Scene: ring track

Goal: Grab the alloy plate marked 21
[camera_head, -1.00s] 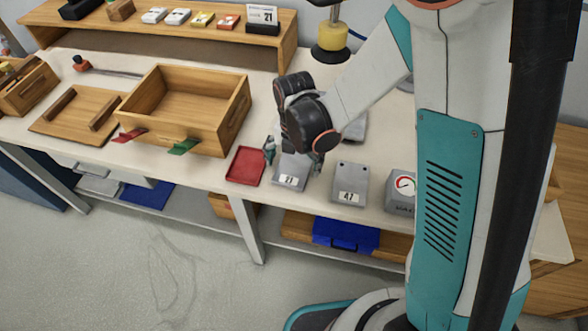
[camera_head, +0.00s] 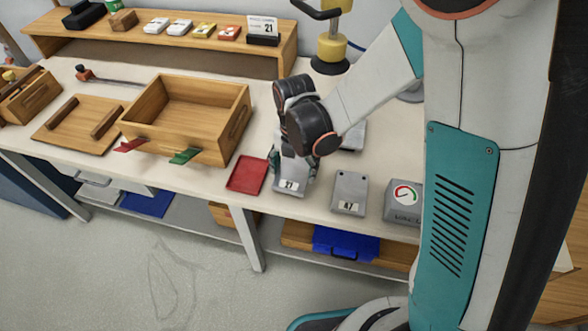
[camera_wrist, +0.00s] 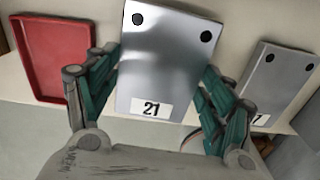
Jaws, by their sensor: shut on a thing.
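The alloy plate marked 21 (camera_wrist: 165,60) is a grey metal plate with two dark round spots and a white label. In the head view the plate (camera_head: 290,184) is at the front of the bench, between a red tray and the plate marked 47. My gripper (camera_wrist: 160,92) has one finger on each side of the plate and is shut on it. In the head view my gripper (camera_head: 293,166) hides the plate's far part. I cannot tell whether the plate is clear of the bench top.
The red tray (camera_head: 246,175) lies just left of the plate. The plate marked 47 (camera_head: 349,192) and a grey box with a gauge (camera_head: 404,200) are to the right. An open wooden box (camera_head: 180,150) stands further left. A shelf (camera_head: 270,62) runs along the back.

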